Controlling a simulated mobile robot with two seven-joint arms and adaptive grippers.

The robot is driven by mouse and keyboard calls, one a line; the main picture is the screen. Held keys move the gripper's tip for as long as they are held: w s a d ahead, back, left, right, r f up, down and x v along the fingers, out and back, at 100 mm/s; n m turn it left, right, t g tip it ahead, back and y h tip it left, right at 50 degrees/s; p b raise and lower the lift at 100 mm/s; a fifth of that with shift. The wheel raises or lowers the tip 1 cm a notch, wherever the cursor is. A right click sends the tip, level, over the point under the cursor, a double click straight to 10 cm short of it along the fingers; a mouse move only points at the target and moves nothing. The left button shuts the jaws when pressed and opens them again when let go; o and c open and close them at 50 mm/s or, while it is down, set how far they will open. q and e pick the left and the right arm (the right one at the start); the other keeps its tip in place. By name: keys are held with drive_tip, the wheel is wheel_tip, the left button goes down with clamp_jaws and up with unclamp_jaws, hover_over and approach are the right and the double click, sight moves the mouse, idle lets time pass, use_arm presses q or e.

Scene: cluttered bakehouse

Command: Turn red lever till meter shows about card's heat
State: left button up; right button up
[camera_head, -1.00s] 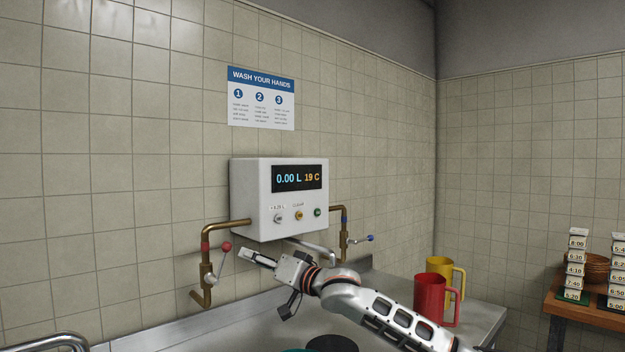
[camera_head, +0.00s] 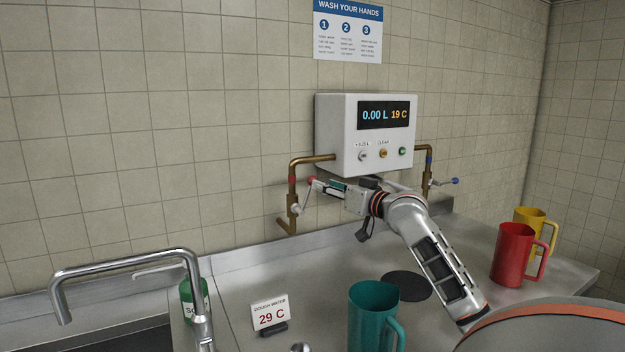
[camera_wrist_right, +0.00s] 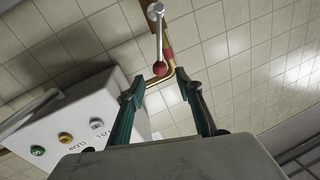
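The red lever (camera_head: 311,181) is a rod with a red ball knob on the left brass pipe, pointing up and right. The meter (camera_head: 384,115) on the white box reads 0.00 L and 19 C. The card (camera_head: 270,315) on the counter reads "DOUGH WATER 29 C". My right gripper (camera_head: 322,186) is at the lever's knob. In the right wrist view its two fingers (camera_wrist_right: 163,92) are apart, with the red knob (camera_wrist_right: 160,68) just ahead, between the tips; whether they touch is unclear. My left gripper is not in view.
A blue lever (camera_head: 448,182) is on the right pipe. A teal jug (camera_head: 371,318) stands at the front, with red (camera_head: 511,254) and yellow (camera_head: 527,216) jugs at right. A tap (camera_head: 130,258) and a green bottle (camera_head: 187,298) are at left.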

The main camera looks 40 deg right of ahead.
drive_tip(key=shift+w+d+p, duration=0.2)
drive_tip(key=shift+w+p, duration=0.15)
drive_tip(key=shift+w, duration=1.5)
drive_tip(key=shift+w+d+p, duration=0.2)
drive_tip(key=shift+w+p, duration=0.1)
drive_tip(key=shift+w, duration=1.5)
clamp_jaws()
